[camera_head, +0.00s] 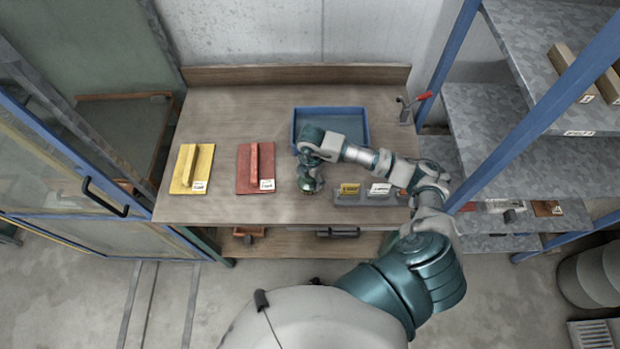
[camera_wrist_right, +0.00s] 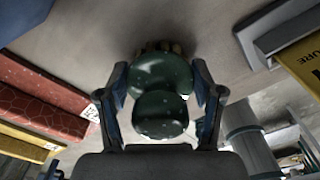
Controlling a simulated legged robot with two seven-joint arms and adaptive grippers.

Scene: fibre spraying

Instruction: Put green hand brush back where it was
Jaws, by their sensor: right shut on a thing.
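The green hand brush (camera_head: 310,185) is upright on or just above the wooden table (camera_head: 225,115), right of the red float and left of the grey holder. My right gripper (camera_head: 310,176) comes down over it from above. In the right wrist view the dark green, rounded brush handle (camera_wrist_right: 160,95) sits between the two fingers of the right gripper (camera_wrist_right: 160,100), which are closed around it. Its bristles point at the tabletop; I cannot tell whether they touch it. My left gripper is not in view.
A yellow float (camera_head: 190,170) and a red float (camera_head: 255,168) lie to the left. A blue tray (camera_head: 362,125) is behind the brush. A grey holder (camera_head: 365,199) with yellow and white labelled items is to the right. A clamp (camera_head: 408,106) is at the right edge; shelves stand beyond.

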